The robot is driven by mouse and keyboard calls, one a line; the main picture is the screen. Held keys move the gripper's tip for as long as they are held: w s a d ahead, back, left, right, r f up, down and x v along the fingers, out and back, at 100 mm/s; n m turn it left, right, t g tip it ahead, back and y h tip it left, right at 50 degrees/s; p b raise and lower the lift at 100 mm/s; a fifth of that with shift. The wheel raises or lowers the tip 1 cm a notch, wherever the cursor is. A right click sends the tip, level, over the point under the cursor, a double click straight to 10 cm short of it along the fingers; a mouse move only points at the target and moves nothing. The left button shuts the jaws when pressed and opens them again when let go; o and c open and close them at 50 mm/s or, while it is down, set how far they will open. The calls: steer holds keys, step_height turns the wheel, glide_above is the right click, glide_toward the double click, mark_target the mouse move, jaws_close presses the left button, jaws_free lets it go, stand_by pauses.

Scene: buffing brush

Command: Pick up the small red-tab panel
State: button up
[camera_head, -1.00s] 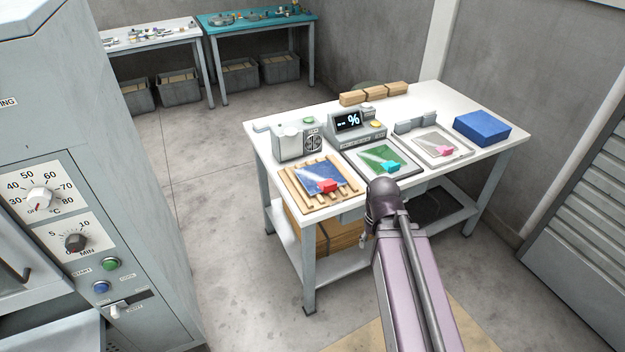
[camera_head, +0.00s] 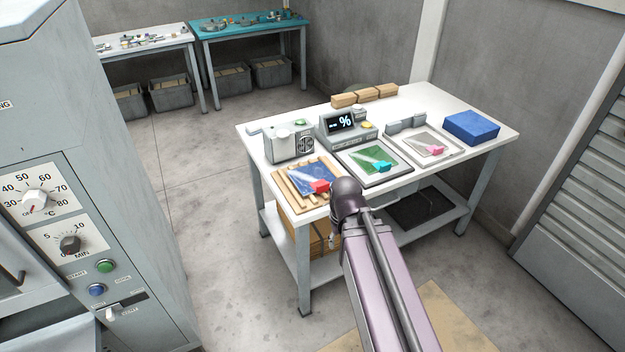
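The small red-tab panel (camera_head: 305,177) is a blue sheet with a clear glare across it. Its red tab (camera_head: 320,187) sticks out at the lower right corner. It lies on a slatted wooden rack (camera_head: 292,196) at the front left of the white table. My arm reaches up from the bottom of the view. Its dark rounded joint shows just right of and in front of the red tab. My gripper itself is not visible, so its opening and contents cannot be seen.
A green panel with a teal tab (camera_head: 372,161) and a pale panel with a pink tab (camera_head: 425,143) lie in trays to the right. A display device (camera_head: 342,126), a grey box (camera_head: 288,145) and a blue block (camera_head: 471,128) stand on the white table (camera_head: 505,132). A control cabinet (camera_head: 70,130) stands at left.

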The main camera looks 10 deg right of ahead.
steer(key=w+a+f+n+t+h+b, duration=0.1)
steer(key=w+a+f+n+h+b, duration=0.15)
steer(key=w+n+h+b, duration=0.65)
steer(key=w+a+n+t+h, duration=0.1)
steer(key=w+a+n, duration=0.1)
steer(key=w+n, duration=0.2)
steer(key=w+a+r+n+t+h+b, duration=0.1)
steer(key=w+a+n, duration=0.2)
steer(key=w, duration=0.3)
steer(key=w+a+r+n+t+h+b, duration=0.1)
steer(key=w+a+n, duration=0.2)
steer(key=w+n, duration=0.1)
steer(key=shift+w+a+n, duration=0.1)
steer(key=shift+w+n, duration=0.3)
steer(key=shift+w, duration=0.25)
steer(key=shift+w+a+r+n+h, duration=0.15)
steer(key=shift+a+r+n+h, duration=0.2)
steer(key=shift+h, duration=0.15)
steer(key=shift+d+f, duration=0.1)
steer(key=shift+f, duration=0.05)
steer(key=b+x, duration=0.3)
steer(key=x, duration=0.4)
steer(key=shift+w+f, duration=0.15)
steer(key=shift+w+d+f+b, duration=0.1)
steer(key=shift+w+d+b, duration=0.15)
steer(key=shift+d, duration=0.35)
